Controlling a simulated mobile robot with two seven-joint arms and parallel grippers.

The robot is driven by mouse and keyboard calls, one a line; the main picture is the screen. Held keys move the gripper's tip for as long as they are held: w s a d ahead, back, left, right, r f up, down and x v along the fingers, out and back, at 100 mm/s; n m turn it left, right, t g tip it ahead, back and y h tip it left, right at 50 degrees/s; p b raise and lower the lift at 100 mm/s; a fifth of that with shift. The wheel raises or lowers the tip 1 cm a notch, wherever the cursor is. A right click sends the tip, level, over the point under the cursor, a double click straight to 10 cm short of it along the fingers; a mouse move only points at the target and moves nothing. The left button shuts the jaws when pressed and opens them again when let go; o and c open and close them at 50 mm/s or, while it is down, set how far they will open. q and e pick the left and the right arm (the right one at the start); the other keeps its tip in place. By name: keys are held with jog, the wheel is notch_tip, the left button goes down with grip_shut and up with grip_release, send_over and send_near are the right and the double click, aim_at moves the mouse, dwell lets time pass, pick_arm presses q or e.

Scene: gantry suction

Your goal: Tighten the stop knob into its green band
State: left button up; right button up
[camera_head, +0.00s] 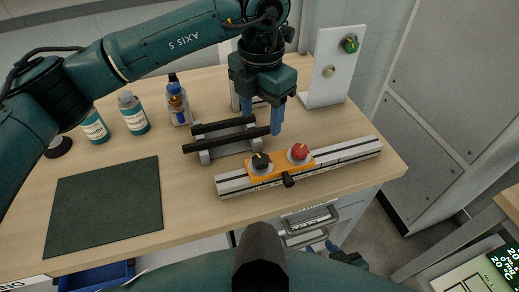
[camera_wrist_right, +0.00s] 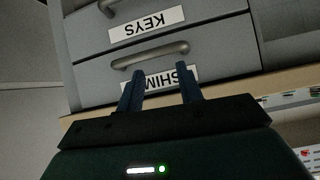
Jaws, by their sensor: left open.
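An orange carriage (camera_head: 280,167) sits on a silver rail (camera_head: 345,152) near the table's front edge. It bears a black knob (camera_head: 261,161) and a red knob (camera_head: 299,152), each on a pale round base. A small black knob (camera_head: 288,180) sticks out of its front. I cannot tell which is the stop knob, and no green band can be made out. My left gripper (camera_head: 262,112) is open, pointing down above and behind the carriage, apart from it. My right gripper (camera_wrist_right: 160,88) is open, empty, in front of a drawer labelled SHIM (camera_wrist_right: 172,78).
A rack with two black bars (camera_head: 232,134) stands behind the rail. A white upright panel (camera_head: 325,90) carries a green knob (camera_head: 349,44). Bottles (camera_head: 133,113) stand at the left, behind a dark mat (camera_head: 105,210). A grey cabinet (camera_head: 440,90) is at the right.

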aim_at(261, 158)
pick_arm(q)
notch_tip(261, 158, down, 11)
jog(key=shift+s+r+p, duration=0.1)
jog(key=shift+p, duration=0.95)
jog(key=shift+f, duration=0.45)
pick_arm(e)
jog(key=shift+s+d+r, duration=0.15)
jog(key=shift+d, duration=0.25)
